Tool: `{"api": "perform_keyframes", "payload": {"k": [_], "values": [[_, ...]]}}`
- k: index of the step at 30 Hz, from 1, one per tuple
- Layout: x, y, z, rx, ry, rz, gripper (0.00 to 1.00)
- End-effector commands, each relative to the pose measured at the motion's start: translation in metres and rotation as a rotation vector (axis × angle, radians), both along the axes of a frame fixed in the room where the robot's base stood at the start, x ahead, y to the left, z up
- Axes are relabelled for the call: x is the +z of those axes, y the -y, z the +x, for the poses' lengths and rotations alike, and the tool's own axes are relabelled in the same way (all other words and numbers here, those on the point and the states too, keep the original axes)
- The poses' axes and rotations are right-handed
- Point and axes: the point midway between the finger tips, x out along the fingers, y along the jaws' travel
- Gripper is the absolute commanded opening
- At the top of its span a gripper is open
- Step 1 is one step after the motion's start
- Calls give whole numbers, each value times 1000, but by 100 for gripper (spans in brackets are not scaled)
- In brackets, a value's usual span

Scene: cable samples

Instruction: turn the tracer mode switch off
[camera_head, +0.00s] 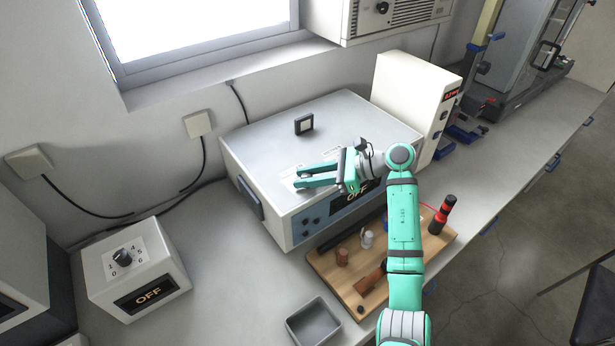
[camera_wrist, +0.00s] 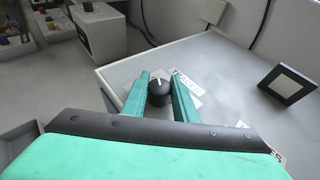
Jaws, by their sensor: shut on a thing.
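A black round knob (camera_wrist: 158,96) with a white pointer line stands on a white label plate on top of the large grey instrument box (camera_head: 330,118). My gripper (camera_wrist: 158,82) is shut on this knob, one green finger on each side; the pointer line aims roughly away from my wrist. In the head view my gripper (camera_head: 297,178) reaches left over the box top, and the fingers hide the knob. A display (camera_head: 358,195) on the box front reads OFF, partly covered by my wrist.
A black-framed square piece (camera_head: 304,124) stands on the box top behind my fingers. A smaller box (camera_head: 135,270) with a numbered dial and an OFF display stands at left. A wooden board (camera_head: 325,264) with tools and a grey tray (camera_head: 314,322) lie in front.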

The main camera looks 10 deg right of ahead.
Motion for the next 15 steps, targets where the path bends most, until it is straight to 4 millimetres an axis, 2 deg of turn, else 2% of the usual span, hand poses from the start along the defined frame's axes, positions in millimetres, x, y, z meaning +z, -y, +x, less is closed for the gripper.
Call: {"api": "perform_keyframes", "payload": {"k": [13,14,15], "values": [[-3,2,-1,6,-5,-3,4],[-3,2,-1,6,-5,-2,33],[-2,2,-1,6,-5,-2,43]]}}
